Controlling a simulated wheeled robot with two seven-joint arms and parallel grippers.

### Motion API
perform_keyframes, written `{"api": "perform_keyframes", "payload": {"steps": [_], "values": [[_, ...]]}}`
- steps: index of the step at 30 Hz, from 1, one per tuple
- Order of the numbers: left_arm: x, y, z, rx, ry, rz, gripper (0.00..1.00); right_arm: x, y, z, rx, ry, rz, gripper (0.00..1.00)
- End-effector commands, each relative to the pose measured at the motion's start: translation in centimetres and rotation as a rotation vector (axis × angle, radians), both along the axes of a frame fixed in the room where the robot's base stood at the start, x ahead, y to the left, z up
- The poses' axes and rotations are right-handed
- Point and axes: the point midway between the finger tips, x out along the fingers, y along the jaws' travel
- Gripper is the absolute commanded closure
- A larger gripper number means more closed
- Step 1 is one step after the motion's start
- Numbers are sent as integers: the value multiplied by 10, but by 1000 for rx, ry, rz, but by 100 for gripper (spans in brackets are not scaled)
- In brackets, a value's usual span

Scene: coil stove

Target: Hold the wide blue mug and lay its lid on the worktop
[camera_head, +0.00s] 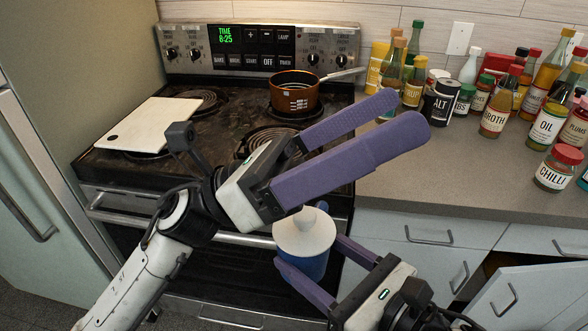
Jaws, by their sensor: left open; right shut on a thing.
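The wide blue mug (309,267) is held in front of the stove. The worktop (440,175) is the grey counter right of the stove.
Several bottles and jars crowd the worktop's back and right, including a chilli jar (559,168). The worktop's front part is clear. A copper pot (296,93) and a white board (150,124) are on the stove (215,135). A cabinet door (535,300) stands open at lower right.

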Motion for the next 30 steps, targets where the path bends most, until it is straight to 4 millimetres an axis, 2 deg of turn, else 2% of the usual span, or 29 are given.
{"api": "perform_keyframes", "payload": {"steps": [1,2,6,9,12,16,20,24,30], "values": [[-21,-11,8,48,-171,-20,4,0,0,1,0,-2,0,79],[-34,-17,9,76,-271,-32,4,0,0,1,0,-2,0,79],[-82,-37,-3,198,-740,-93,4,0,0,1,0,-2,0,79],[-103,-43,-24,284,-1072,-150,4,0,0,1,0,-2,0,79],[-110,-41,-49,372,-1395,-221,4,0,0,1,0,-2,0,79],[-98,-27,-78,493,-1797,-340,4,0,0,1,1,-2,1,79],[-67,-1,-95,632,-2157,-495,4,0,0,1,0,-2,0,79],[-29,31,-92,786,-2448,-678,4,0,0,1,0,-2,0,79],[5,64,-75,944,-2652,-875,4,0,0,1,0,-2,0,79]]}}
